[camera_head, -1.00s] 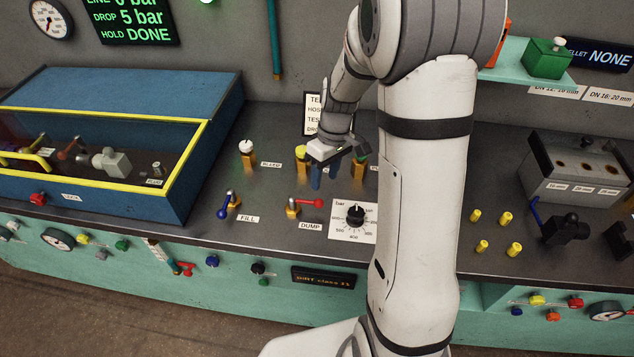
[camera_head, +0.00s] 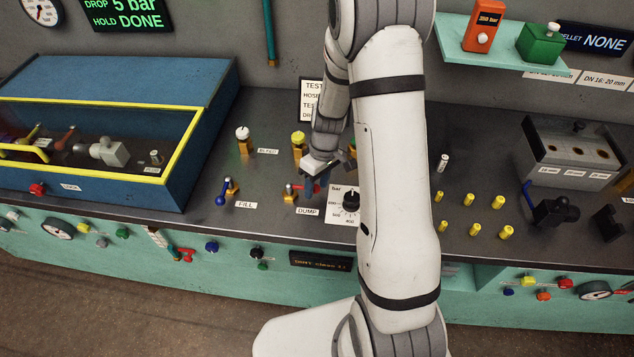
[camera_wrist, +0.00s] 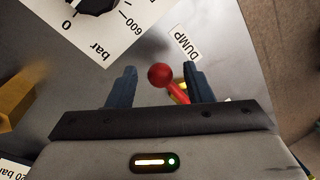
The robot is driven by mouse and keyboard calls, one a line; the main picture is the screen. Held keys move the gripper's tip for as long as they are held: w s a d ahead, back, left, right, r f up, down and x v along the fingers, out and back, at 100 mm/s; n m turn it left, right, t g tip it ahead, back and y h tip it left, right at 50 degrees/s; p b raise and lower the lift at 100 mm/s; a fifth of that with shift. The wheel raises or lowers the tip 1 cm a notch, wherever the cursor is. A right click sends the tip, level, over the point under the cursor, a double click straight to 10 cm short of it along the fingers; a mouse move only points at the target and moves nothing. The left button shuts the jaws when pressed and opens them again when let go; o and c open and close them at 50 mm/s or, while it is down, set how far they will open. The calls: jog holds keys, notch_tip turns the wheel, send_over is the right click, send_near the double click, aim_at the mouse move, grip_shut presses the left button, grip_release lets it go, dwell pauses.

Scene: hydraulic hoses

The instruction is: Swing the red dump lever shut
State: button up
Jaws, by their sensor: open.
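The red dump lever (camera_wrist: 160,76) shows in the wrist view as a red ball knob on a short red arm, between my two blue fingers. My gripper (camera_wrist: 160,82) is open, with one finger on each side of the knob and a visible gap to both. In the head view my gripper (camera_head: 315,188) is down at the dump valve (camera_head: 289,193), just above the "DUMP" label (camera_head: 307,212). The "DUMP" label (camera_wrist: 187,44) also shows beyond the right finger in the wrist view.
A white pressure dial plate with a black knob (camera_head: 351,200) is close right of my gripper. The blue-handled FILL valve (camera_head: 226,190) is to the left. A yellow-topped valve (camera_head: 299,140) stands behind. A blue box with a yellow frame (camera_head: 190,140) is farther left.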

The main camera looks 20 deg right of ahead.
grip_shut()
dwell(0.3)
jog(key=shift+a, duration=0.15)
